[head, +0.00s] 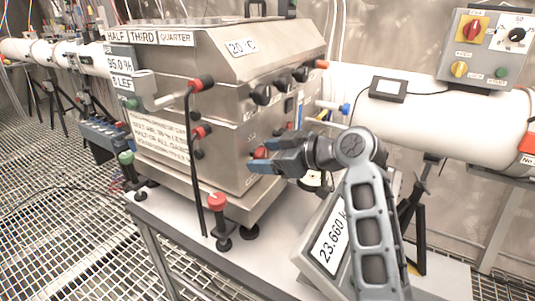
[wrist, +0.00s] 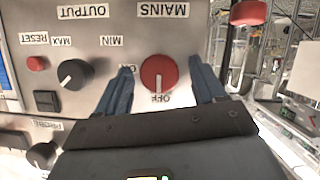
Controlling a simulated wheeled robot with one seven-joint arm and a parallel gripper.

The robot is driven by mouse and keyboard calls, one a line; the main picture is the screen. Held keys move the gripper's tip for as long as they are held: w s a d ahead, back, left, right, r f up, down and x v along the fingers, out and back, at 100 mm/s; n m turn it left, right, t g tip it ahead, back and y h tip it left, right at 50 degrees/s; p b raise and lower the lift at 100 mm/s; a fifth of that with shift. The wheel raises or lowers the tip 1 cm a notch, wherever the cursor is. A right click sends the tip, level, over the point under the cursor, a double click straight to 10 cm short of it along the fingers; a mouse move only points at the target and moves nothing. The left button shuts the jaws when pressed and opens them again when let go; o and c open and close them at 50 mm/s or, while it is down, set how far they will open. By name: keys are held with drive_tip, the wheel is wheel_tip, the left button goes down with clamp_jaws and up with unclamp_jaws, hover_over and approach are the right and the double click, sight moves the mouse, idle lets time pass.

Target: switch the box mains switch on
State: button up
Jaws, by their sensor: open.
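The mains switch (wrist: 158,74) is a red round knob on a steel panel, under an upside-down MAINS label (wrist: 162,10) in the wrist view. A pale mark on the knob points down towards the OFF label (wrist: 160,98). Another small label left of the knob is partly hidden by a finger. My gripper (wrist: 160,68) is open, with one blue-grey finger on each side of the knob; I cannot tell whether they touch it. In the head view my gripper (head: 265,154) is at the side of the steel box (head: 225,155), and the red knob (head: 261,152) shows between the fingers.
Left of the knob in the wrist view are the black output dial (wrist: 73,74), a red reset button (wrist: 37,63) and a black rocker (wrist: 46,100). A black rod with a red cap (head: 217,200) stands before the box. A tilted display (head: 330,235) lies below my arm.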

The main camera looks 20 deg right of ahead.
drive_tip(key=shift+c, duration=0.3)
drive_tip(key=c, duration=1)
drive_tip(key=shift+r, duration=0.1)
drive_tip(key=m+p, duration=0.1)
drive_tip(key=m+g+y+p, duration=0.1)
drive_tip(key=shift+w+d+r+m+y, duration=0.1)
drive_tip(key=shift+d+m+y, duration=0.05)
drive_tip(key=shift+m+y, duration=0.15)
drive_tip(key=m+g+y+p, duration=0.1)
drive_tip(key=m+y+p, duration=0.1)
drive_tip(key=m, duration=0.1)
drive_tip(key=shift+w+d+m, duration=0.1)
drive_tip(key=shift+d+m, duration=0.05)
drive_tip(key=shift+m, duration=0.15)
drive_tip(key=m, duration=0.1)
drive_tip(key=m+y, duration=0.1)
drive_tip(key=m+y+p, duration=0.1)
drive_tip(key=shift+w+d+f+g, duration=0.1)
drive_tip(key=shift+f+g, duration=0.15)
drive_tip(key=shift+g, duration=0.05)
drive_tip(key=m+y, duration=0.1)
drive_tip(key=m, duration=0.2)
drive_tip(key=shift+f+m+y, duration=0.15)
drive_tip(key=shift+m+y, duration=0.15)
drive_tip(key=shift+y, duration=0.1)
